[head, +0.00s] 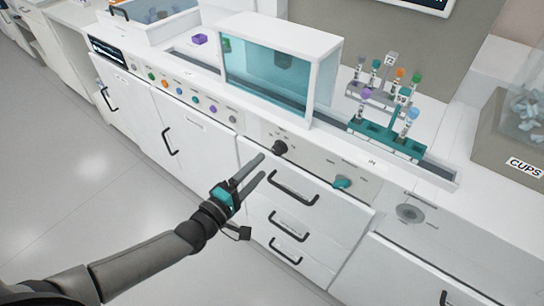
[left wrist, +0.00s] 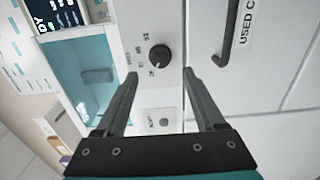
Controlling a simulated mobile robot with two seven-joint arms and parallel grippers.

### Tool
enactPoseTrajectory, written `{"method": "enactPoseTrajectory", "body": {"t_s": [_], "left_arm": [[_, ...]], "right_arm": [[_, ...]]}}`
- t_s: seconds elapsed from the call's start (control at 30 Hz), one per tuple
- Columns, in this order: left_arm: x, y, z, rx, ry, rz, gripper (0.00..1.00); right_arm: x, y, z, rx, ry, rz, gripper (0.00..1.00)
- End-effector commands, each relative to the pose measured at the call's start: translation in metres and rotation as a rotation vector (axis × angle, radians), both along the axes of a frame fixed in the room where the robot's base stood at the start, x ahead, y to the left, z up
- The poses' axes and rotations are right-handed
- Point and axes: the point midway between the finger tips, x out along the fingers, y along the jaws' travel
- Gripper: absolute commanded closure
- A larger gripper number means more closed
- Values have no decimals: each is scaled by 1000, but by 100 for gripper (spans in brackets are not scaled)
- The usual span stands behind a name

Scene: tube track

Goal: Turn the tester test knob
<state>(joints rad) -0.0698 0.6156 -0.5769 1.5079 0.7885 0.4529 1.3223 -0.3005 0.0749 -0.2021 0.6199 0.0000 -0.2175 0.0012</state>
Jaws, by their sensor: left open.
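A round black knob (head: 280,147) with small markings sits on the white front panel below the teal-windowed tester box (head: 265,75). In the left wrist view the black knob (left wrist: 160,56) lies ahead of the fingertips, near the middle between them. A teal knob (head: 342,182) is farther right on the same panel. My left gripper (head: 262,164) is open and empty, its fingers pointing toward the black knob and apart from it. Its two dark fingers (left wrist: 160,74) also show in the left wrist view. My right gripper is in neither view.
Drawers with black handles (head: 293,187) lie below the panel. A tube rack (head: 385,137) with several tubes stands right of the tester box. Coloured buttons (head: 178,90) line the panel to the left. The floor (head: 60,180) is clear.

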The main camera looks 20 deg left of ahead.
Motion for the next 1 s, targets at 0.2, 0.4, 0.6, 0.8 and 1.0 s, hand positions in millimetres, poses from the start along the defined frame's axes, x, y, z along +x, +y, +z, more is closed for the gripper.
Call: {"method": "enactPoseTrajectory", "body": {"t_s": [0.2, 0.4, 0.6, 0.8, 1.0], "left_arm": [[36, -13, 0, -1, -2, 0, 29], [54, -20, -1, 0, 0, -1, 29], [60, -22, -1, 1, 2, -1, 29], [60, -22, 0, 0, 1, -1, 29], [59, -22, 0, 0, 1, 0, 52]], "right_arm": [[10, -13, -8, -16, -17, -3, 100], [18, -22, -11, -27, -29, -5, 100], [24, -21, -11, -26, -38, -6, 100], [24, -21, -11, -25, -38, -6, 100], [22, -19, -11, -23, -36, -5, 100]]}}
